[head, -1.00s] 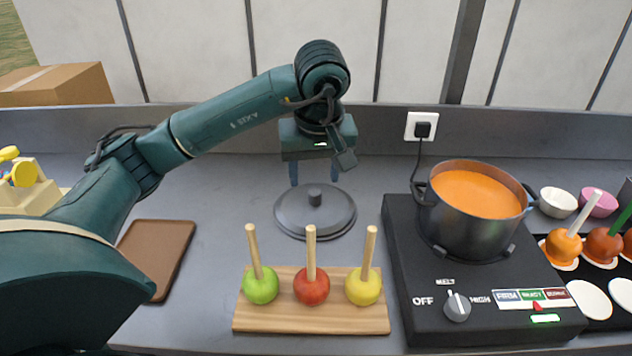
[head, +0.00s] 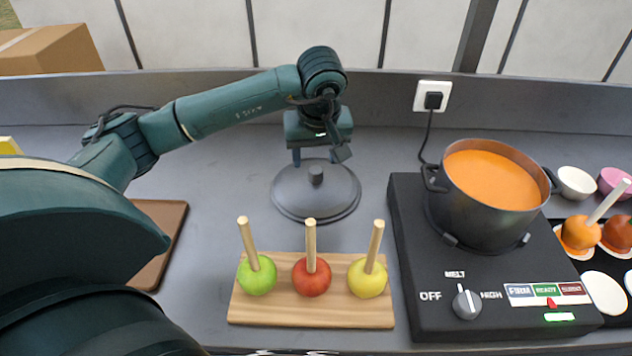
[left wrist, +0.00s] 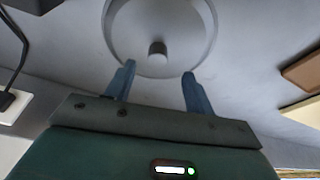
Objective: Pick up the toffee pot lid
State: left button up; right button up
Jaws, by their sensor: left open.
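The toffee pot lid (head: 292,196) is a round grey disc with a dark knob (head: 316,175) on top. It lies flat on the counter behind the apples. My left gripper (head: 318,160) is open above the lid's far side, with its fingers pointing down; one finger is largely hidden. In the left wrist view, the lid (left wrist: 190,60) and its knob (left wrist: 158,50) show just beyond the two blue fingertips (left wrist: 158,70). The fingers are apart with nothing between them. The pot (head: 480,215) stands uncovered on the hot plate, full of orange toffee. My right gripper is not in view.
A wooden board (head: 310,317) with green, red and yellow apples on sticks stands in front of the lid. The black hot plate (head: 410,250) is to the right. A brown tray (head: 165,225) lies left. The counter around the lid is clear.

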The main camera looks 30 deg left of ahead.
aim_at(316, 170)
pick_arm(q)
jog(key=p+x, duration=0.1)
jog(key=x, duration=0.4)
jog(key=shift+w, duration=0.15)
jog(key=shift+c, duration=0.3)
grip_shut()
